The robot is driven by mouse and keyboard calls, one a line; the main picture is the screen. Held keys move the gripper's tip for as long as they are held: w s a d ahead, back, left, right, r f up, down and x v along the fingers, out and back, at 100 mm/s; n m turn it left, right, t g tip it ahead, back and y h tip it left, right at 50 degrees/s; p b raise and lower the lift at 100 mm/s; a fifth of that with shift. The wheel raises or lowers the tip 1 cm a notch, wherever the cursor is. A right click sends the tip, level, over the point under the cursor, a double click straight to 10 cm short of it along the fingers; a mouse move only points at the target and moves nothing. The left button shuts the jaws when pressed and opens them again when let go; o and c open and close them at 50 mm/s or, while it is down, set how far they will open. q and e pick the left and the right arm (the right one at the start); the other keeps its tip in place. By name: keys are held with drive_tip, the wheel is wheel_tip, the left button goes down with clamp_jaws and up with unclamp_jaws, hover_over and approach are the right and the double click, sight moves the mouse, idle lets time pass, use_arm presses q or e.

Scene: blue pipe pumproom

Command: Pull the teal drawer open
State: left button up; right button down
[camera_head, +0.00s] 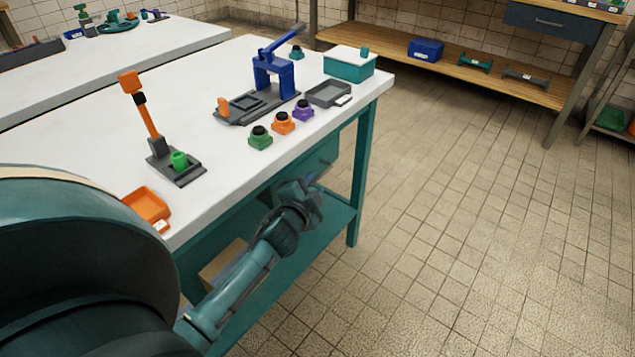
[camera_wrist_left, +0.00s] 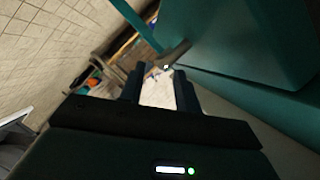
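The teal drawer (camera_head: 325,160) sits under the white tabletop near the table's right end, partly hidden by my left gripper. In the left wrist view, a teal face that looks like the drawer (camera_wrist_left: 235,40) fills the upper right, with a grey handle (camera_wrist_left: 174,55) sticking out from it. My left gripper (camera_head: 308,197) is beside the drawer, below the table edge. In the left wrist view its two fingers (camera_wrist_left: 159,74) are apart with nothing visibly held, and the handle lies just ahead of the right-hand finger. Contact with the handle cannot be told. My right gripper is not in view.
The white-topped table (camera_head: 215,75) has a teal leg (camera_head: 362,180) right of the gripper and a lower shelf (camera_head: 335,215) holding a cardboard box (camera_head: 222,262). An orange tray (camera_head: 147,205) lies near the table edge. The tiled floor (camera_head: 460,230) to the right is clear.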

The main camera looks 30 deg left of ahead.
sight(317, 180)
use_arm(q)
drive_tip(key=shift+x, duration=1.8)
drive_tip(key=shift+c, duration=0.5)
clamp_jaws()
